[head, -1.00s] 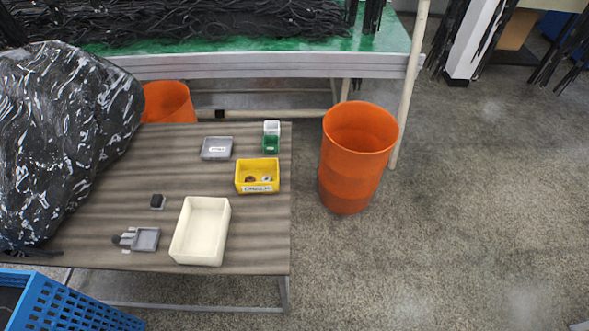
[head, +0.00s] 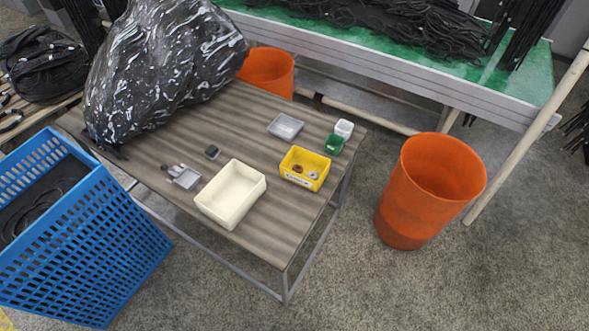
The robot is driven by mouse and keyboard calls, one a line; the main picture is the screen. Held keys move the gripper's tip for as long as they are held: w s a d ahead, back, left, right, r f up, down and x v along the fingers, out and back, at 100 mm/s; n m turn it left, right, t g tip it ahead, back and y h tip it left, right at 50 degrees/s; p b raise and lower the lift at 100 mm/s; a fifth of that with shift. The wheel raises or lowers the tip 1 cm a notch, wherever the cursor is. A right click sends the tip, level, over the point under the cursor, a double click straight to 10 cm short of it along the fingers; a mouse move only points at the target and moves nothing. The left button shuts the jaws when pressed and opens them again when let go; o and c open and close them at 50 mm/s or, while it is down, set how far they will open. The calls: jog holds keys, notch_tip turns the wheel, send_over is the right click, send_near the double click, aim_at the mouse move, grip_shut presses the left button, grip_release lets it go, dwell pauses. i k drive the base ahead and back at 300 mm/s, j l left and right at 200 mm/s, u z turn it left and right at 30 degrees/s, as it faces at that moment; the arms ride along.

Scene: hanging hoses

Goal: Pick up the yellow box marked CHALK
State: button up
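The yellow box (head: 305,168) is a small open bin on the wooden table, near its right edge. It has a white label on its front side; the lettering is too small to read now. A few small round items lie inside it. A cream open tray (head: 231,193) stands to its left and nearer to me. A green container (head: 334,144) and a white container (head: 344,128) stand just behind it. My gripper is not in view.
The striped wooden table (head: 222,133) also holds a grey tray (head: 285,126), small dark and grey items, and a large black-and-white bag (head: 165,70). A blue crate (head: 85,235) stands left, an orange bin (head: 430,190) right. Floor in front is clear.

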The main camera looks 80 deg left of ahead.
aim_at(309, 161)
jog(key=i+j+u, duration=0.1)
jog(key=u, duration=0.3)
jog(key=i+u, duration=0.5)
jog(key=u, duration=0.3)
jog(key=i+u, duration=0.2)
jog(key=u, duration=0.2)
jog(key=i+l+u, duration=0.15)
jog(key=u, duration=0.25)
jog(key=i+j+u, duration=0.15)
jog(key=u, duration=0.3)
jog(key=i+u, duration=0.3)
jog(key=u, duration=0.15)
jog(key=i+u, duration=0.25)
jog(key=u, duration=0.2)
jog(key=i+l+u, duration=0.2)
jog(key=u, duration=0.25)
